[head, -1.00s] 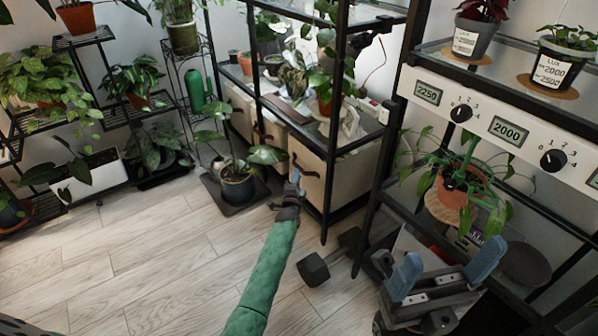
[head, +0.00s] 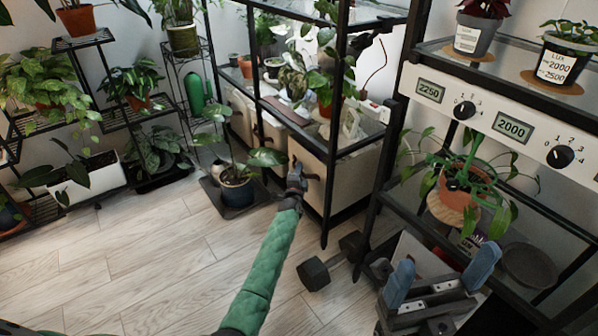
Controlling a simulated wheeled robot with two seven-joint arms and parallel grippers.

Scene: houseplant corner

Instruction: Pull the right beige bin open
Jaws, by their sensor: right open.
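The right beige bin (head: 343,182) stands on the low shelf of the black rack, its front facing left. It looks closed, level with the rack frame. My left gripper (head: 296,170), on the green-sleeved arm, is at the bin's front, over the place of its dark handle. It hides most of the handle, and I cannot tell whether its fingers are around it or shut. My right gripper (head: 440,272) is open and empty at lower right, in front of the other rack, away from the bin.
A potted plant (head: 238,190) on a dark mat stands just left of the bin. A dumbbell (head: 330,262) lies on the floor in front of the rack. Another rack with a dial panel (head: 490,118) stands at right. Wooden floor at left centre is clear.

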